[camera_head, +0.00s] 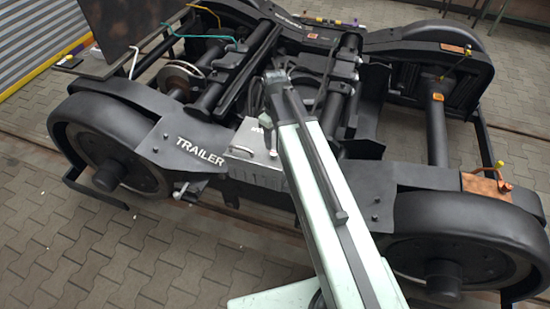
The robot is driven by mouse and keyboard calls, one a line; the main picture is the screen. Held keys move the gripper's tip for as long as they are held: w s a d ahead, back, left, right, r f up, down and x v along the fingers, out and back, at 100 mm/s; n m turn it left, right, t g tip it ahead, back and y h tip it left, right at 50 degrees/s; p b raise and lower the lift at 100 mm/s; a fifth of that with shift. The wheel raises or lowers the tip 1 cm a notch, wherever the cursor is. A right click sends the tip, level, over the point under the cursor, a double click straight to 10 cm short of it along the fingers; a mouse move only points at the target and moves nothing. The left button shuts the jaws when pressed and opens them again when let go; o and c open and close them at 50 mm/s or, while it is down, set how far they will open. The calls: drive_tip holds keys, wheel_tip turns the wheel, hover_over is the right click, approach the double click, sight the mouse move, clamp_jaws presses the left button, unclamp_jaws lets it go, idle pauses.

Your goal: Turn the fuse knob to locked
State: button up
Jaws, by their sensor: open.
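A silver metal box (252,150) sits on the near side frame of the bogie, right of the white TRAILER lettering. A small white label shows at its upper edge. No fuse knob can be made out clearly; my arm covers the right part of the box. My pale green and dark arm reaches from the bottom of the picture up over the bogie's middle. My gripper (267,122) is at its far end, close to the box, mostly hidden and very small. I cannot tell whether it touches anything.
The dark bogie frame (400,210) has large wheels at left (110,150) and right (465,250). A copper-coloured plate with a yellow-tipped fitting (487,184) is at the right. A lever (182,189) sticks out below TRAILER. Paved floor (110,255) is clear at front left.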

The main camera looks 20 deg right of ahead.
sight(275, 154)
wheel_tip(275, 154, down, 8)
drive_tip(key=b, duration=0.8)
drive_tip(key=shift+r, duration=0.15)
clamp_jaws()
